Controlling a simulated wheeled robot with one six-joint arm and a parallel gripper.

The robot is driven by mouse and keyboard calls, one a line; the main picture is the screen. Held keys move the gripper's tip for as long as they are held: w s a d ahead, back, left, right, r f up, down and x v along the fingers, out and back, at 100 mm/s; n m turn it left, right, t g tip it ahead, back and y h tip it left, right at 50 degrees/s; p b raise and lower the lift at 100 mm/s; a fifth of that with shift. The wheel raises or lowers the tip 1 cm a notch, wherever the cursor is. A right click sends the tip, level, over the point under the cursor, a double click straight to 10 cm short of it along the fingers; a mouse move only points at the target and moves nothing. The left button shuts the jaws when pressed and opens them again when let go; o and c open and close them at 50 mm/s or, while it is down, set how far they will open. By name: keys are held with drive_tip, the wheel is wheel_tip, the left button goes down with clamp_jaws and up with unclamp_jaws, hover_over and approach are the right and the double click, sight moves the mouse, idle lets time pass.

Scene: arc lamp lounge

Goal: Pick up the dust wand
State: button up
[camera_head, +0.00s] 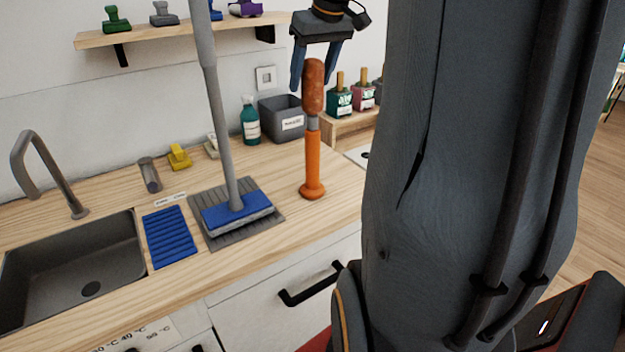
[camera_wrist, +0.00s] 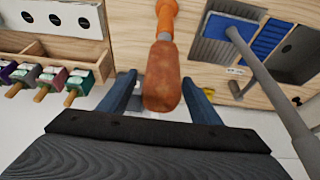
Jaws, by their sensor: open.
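The dust wand (camera_head: 313,90) stands upright on the wooden counter. It has a rust-brown top, a grey collar and an orange lower part with a flared foot. My gripper (camera_head: 314,82) is open above it, its two blue fingers on either side of the brown top. In the wrist view the brown top of the dust wand (camera_wrist: 163,80) lies between the open fingers of my gripper (camera_wrist: 160,90). Gaps show on both sides there.
A grey-poled mop with a blue head (camera_head: 236,208) stands on a grey mat (camera_head: 272,226) left of the wand. A sink (camera_head: 75,260) and a tap (camera_head: 45,175) are farther left. A grey bin (camera_head: 283,117) and a teal bottle (camera_head: 250,122) stand behind.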

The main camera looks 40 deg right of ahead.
drive_tip(key=shift+x, duration=1)
drive_tip(key=shift+a, duration=0.1)
clamp_jaws()
drive_tip(key=shift+r, duration=0.1)
